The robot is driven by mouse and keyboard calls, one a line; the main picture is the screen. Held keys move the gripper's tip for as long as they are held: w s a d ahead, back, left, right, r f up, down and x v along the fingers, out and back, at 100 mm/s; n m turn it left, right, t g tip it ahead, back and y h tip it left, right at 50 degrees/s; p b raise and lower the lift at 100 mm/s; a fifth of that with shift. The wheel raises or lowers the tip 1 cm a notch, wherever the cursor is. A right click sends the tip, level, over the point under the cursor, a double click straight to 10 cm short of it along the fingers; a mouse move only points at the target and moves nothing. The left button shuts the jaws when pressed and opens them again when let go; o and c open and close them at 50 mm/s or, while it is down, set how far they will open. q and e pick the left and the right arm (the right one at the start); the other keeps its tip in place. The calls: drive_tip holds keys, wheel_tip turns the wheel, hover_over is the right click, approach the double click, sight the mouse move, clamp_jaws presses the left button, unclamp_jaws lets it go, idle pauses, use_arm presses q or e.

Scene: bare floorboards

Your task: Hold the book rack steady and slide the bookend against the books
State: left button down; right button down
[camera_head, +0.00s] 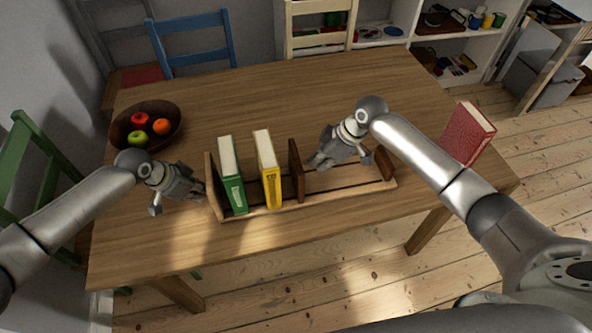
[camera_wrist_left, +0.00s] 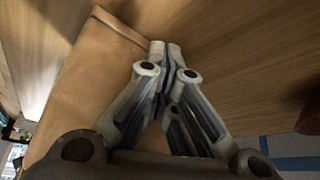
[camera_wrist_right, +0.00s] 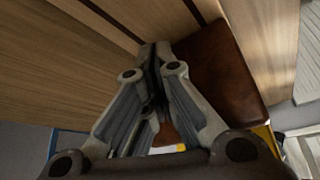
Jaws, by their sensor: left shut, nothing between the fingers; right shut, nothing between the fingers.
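The wooden book rack (camera_head: 345,190) stands on the table. A green book (camera_head: 233,190) stands near its left end panel (camera_head: 213,188), and a yellow book (camera_head: 270,182) stands apart to its right. The dark brown bookend (camera_head: 295,172) is upright, with a gap between it and the yellow book. My left gripper (camera_head: 201,190) is shut and empty at the outer side of the left end panel, seen close up in the left wrist view (camera_wrist_left: 90,75). My right gripper (camera_head: 315,162) is shut and empty just right of the bookend, whose brown face shows in the right wrist view (camera_wrist_right: 220,75); contact is unclear.
A bowl (camera_head: 174,112) of fruit sits at the back left. A red book (camera_head: 467,138) stands at the table's right edge. Chairs stand behind and left, with shelves (camera_head: 400,42) at the back. The table (camera_head: 260,95) is clear behind the rack.

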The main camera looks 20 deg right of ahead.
sight(293, 165)
drive_tip(key=shift+a, duration=0.3)
drive_tip(key=shift+a, duration=0.9)
drive_tip(key=shift+a, duration=0.2)
drive_tip(key=shift+w+a+r, duration=0.1)
drive_tip(key=shift+w+a, duration=0.05)
drive_tip(key=shift+a, duration=4.25)
